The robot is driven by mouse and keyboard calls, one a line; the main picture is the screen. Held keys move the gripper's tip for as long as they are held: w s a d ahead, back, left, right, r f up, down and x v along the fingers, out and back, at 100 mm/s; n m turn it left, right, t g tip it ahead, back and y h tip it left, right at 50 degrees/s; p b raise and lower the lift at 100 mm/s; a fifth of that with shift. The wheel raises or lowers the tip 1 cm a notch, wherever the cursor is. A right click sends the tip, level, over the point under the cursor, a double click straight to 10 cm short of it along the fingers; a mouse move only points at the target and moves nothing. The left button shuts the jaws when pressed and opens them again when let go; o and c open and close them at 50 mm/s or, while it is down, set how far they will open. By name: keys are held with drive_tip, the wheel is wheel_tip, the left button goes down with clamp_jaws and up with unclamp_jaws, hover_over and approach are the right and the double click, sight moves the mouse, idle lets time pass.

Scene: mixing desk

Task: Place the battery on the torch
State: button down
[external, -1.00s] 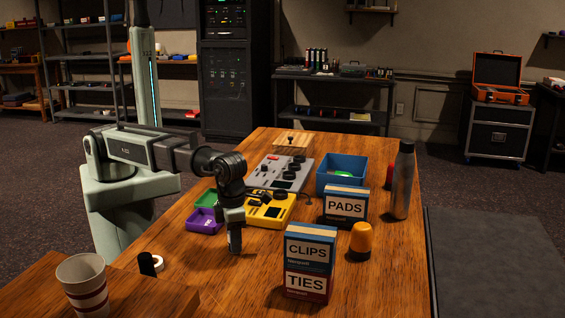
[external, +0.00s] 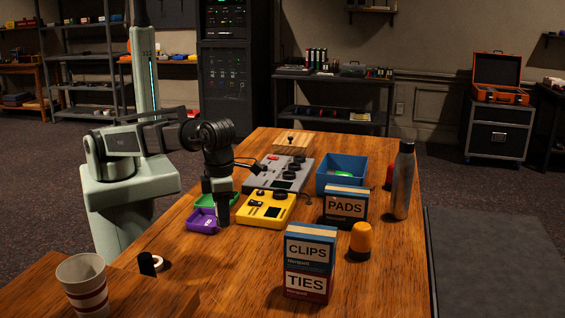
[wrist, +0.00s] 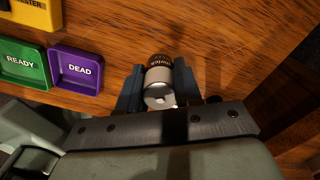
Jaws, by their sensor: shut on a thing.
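My gripper (external: 223,223) is over the wooden table, just right of the purple tray in the external view. In the wrist view my gripper (wrist: 158,82) is shut on a battery (wrist: 158,85), a short cylinder with a silver lower part and a dark, lettered upper part. The battery lies between the two dark fingers, its silver end toward the camera. I cannot make out the battery in the external view. I cannot tell for sure which thing is the torch; an orange-topped, dark-based object (external: 361,240) stands upright at the right.
The purple DEAD tray (wrist: 80,68) and green READY tray (wrist: 22,64) lie beside the yellow tester (external: 265,210). A grey panel (external: 280,176), blue bin (external: 342,173), PADS box (external: 345,207), CLIPS and TIES boxes (external: 309,262) and metal bottle (external: 403,181) stand around.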

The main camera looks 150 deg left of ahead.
drive_tip(key=w+d+r+m, duration=0.1)
drive_tip(key=w+d+r, duration=0.2)
drive_tip(key=d, duration=0.4)
drive_tip(key=w+d+r+m, duration=0.2)
drive_tip(key=d+r, duration=0.1)
drive_tip(key=d, duration=0.5)
wheel_tip(320, 180, up, 6)
drive_tip(key=f+n, duration=0.1)
drive_tip(key=n, duration=0.2)
hover_over(145, 255)
drive_tip(key=shift+n, duration=0.3)
drive_tip(key=shift+f, duration=4.6)
drive_tip(key=shift+f, duration=0.1)
drive_tip(key=c, duration=0.8)
unclamp_jaws()
drive_tip(key=shift+o, duration=0.2)
wheel_tip(145, 255, up, 12)
